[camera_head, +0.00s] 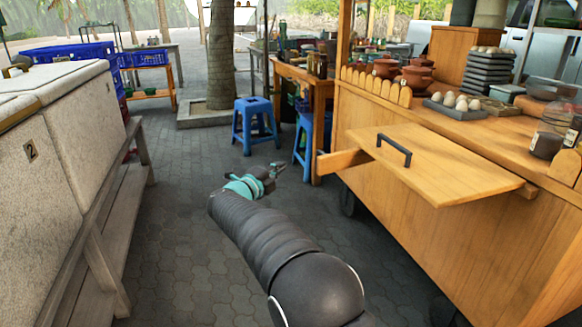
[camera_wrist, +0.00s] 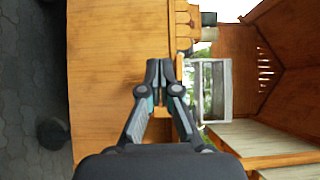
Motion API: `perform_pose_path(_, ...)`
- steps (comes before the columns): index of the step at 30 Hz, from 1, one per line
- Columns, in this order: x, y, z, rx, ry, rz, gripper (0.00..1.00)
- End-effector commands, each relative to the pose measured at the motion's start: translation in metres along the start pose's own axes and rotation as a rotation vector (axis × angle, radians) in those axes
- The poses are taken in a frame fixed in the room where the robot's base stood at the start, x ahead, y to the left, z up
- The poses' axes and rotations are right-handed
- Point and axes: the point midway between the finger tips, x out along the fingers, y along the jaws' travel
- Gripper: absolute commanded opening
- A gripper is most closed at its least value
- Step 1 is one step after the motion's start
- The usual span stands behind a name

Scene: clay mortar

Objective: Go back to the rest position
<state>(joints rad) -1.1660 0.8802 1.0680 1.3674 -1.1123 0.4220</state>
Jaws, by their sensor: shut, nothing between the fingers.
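My gripper (camera_head: 268,172) is stretched out over the paved floor in the head view, in the aisle left of the wooden cart (camera_head: 440,240). It touches nothing there. In the wrist view my gripper (camera_wrist: 158,72) is shut and empty, with its fingertips together. The cart's wooden front panel (camera_wrist: 100,60) fills the left of that turned view, beyond the fingers.
The cart's hinged shelf (camera_head: 430,165) with a black handle juts into the aisle. Eggs (camera_head: 455,101) and clay pots (camera_head: 417,78) stand on top. Stone-sided boxes (camera_head: 50,150) on a wooden bench line the left. Blue stools (camera_head: 254,122) stand ahead. The paving between is free.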

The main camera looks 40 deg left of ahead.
Motion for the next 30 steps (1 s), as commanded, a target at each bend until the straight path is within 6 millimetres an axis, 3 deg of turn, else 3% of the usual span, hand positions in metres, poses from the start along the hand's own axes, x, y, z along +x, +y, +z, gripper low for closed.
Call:
perform_pose_path(10, -0.003, 0.001, 0.006, -0.016, -0.011, 0.005, 0.00)
perform_pose_path(14, -0.004, 0.007, 0.030, -0.065, -0.122, 0.026, 0.00)
perform_pose_path(16, -0.010, 0.022, 0.052, -0.139, -0.236, 0.040, 0.00)
perform_pose_path(18, -0.022, 0.052, 0.074, -0.251, -0.376, 0.066, 0.00)
perform_pose_path(22, -0.059, 0.091, 0.097, -0.461, -0.643, 0.106, 0.00)
perform_pose_path(26, -0.085, 0.104, 0.077, -0.660, -0.869, 0.148, 0.00)
perform_pose_path(30, -0.102, 0.107, 0.018, -0.853, -1.057, 0.208, 0.00)
